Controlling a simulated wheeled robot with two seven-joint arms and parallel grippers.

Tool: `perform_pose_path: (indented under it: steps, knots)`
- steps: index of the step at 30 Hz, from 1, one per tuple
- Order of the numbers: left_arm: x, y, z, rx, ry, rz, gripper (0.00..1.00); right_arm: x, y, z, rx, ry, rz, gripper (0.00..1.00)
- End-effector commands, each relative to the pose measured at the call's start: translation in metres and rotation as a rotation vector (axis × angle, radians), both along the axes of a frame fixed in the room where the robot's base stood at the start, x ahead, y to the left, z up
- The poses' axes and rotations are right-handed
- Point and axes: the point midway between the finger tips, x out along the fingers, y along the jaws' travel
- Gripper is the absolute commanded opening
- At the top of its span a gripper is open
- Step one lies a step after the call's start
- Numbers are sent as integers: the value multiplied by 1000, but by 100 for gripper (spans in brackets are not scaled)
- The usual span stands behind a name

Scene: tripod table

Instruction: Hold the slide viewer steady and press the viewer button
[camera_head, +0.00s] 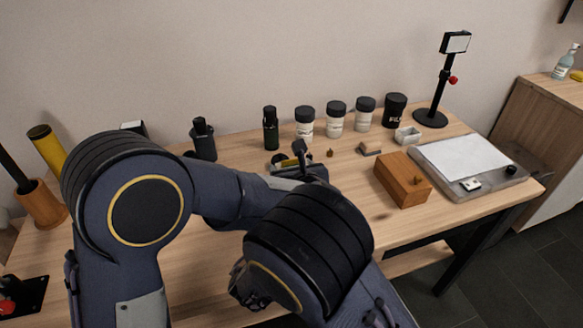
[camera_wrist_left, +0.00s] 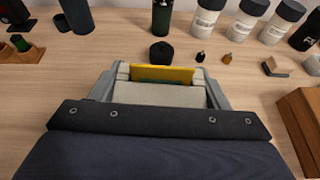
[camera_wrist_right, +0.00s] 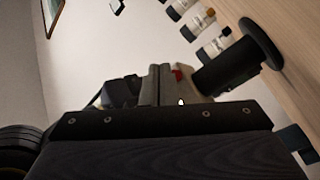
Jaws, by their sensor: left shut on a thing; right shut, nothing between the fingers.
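A black box with a pale top (camera_head: 132,127), probably the slide viewer, stands at the back left of the table, half hidden by my arm. In the right wrist view a dark box (camera_wrist_right: 120,92) and a small red part (camera_wrist_right: 177,75) show beside my right gripper (camera_wrist_right: 162,72), which is shut and empty. I cannot tell whether it touches them. The head view hides that gripper.
A dark cylinder (camera_head: 203,140), a green bottle (camera_head: 270,128) and several jars (camera_head: 335,118) line the back. A wooden block (camera_head: 403,180), a light panel (camera_head: 465,158) and a screen on a stand (camera_head: 455,42) are right. A wooden holder (camera_head: 40,203) stands left.

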Motion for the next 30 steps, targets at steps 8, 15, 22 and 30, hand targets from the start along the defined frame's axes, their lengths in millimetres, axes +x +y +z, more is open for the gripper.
perform_pose_path:
  steps: [8, 15, 22, 30]
  knots:
    - [0, 0, 0, 0, -1, 0, 41, -25, -6, 0, -1, 1, 1, 0]
    - [0, 0, 0, 0, -1, 0, 41, -48, -12, 0, 0, 1, 2, 0]
    - [0, 0, 0, 0, -1, 0, 41, -57, -15, 0, 0, -1, 1, 0]
    - [0, 0, 0, -1, -1, 0, 41, -56, -15, 0, 0, -1, 1, 0]
